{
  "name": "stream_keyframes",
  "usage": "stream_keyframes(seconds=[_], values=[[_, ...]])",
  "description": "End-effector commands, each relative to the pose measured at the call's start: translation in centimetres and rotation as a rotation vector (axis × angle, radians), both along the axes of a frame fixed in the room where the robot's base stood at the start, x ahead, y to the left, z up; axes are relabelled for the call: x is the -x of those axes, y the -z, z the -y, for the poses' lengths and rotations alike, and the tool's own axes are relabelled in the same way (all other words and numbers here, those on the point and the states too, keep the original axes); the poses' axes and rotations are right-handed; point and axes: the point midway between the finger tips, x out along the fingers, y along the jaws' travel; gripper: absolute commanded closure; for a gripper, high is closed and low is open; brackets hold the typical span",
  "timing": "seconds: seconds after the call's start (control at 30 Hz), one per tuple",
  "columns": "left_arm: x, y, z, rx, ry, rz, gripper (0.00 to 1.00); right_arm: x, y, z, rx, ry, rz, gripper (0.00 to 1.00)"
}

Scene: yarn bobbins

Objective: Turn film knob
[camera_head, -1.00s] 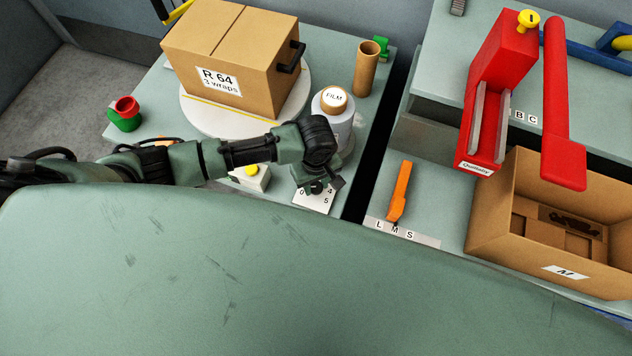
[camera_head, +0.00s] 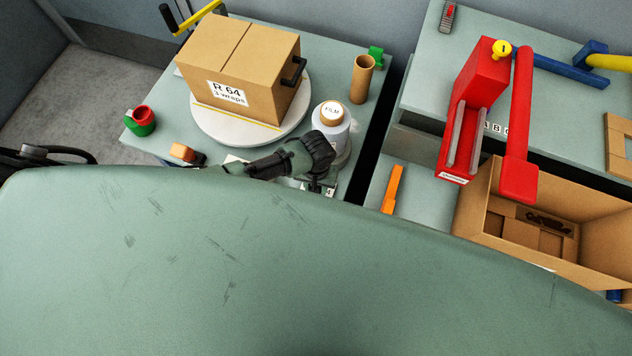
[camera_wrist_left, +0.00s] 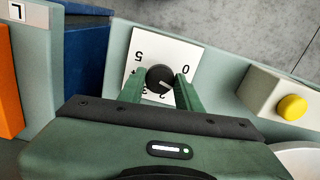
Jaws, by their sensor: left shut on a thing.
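The film knob (camera_wrist_left: 160,79) is a round black knob on a white dial plate (camera_wrist_left: 142,45) in the left wrist view. The numbers 0 and 5 show clearly on the plate; others are partly covered. A light mark shows on the knob, but I cannot read its exact setting. My left gripper (camera_wrist_left: 160,76) is shut on the knob, one green finger on each side. In the head view my left gripper (camera_head: 318,187) points down beside the film roll (camera_head: 331,126), and hides the knob. My right gripper is not in view.
A cardboard box (camera_head: 240,70) marked R 64 sits on the round turntable (camera_head: 215,125). A yellow button (camera_wrist_left: 292,107) is near the dial. An orange lever (camera_head: 392,188), a red tool (camera_head: 477,105) and an open carton (camera_head: 590,215) stand to the right.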

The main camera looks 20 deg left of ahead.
Motion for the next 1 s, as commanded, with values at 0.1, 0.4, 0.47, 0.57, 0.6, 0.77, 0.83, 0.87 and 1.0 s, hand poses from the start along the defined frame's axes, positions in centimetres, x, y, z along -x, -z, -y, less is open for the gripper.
stream_keyframes(seconds=[0.1, 0.4, 0.47, 0.57, 0.6, 0.77, 0.83, 0.87, 1.0], values=[[0.1, -0.2, 0.0, 0.000, 0.109, -0.001, 1.00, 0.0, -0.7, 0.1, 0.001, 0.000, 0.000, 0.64], [0.0, -0.1, 0.0, 0.001, 0.395, -0.001, 1.00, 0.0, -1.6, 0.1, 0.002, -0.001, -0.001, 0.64], [0.0, -0.1, 0.0, 0.001, 0.450, 0.000, 1.00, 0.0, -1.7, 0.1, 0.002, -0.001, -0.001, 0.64], [0.0, -0.1, 0.0, 0.000, 0.540, -0.001, 1.00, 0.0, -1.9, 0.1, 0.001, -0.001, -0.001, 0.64], [0.0, -0.1, 0.0, 0.000, 0.574, -0.001, 1.00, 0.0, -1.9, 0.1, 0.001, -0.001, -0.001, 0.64], [0.0, -0.1, 0.0, 0.001, 0.696, 0.000, 1.00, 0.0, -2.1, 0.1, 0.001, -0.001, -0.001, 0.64], [0.0, 0.0, 0.0, 0.001, 0.741, 0.000, 1.00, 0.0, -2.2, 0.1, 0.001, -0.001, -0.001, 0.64], [0.0, 0.0, 0.0, 0.001, 0.758, 0.000, 1.00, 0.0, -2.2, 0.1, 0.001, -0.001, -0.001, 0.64], [0.0, 0.0, 0.0, 0.000, 0.825, 0.000, 1.00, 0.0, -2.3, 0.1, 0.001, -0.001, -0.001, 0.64]])
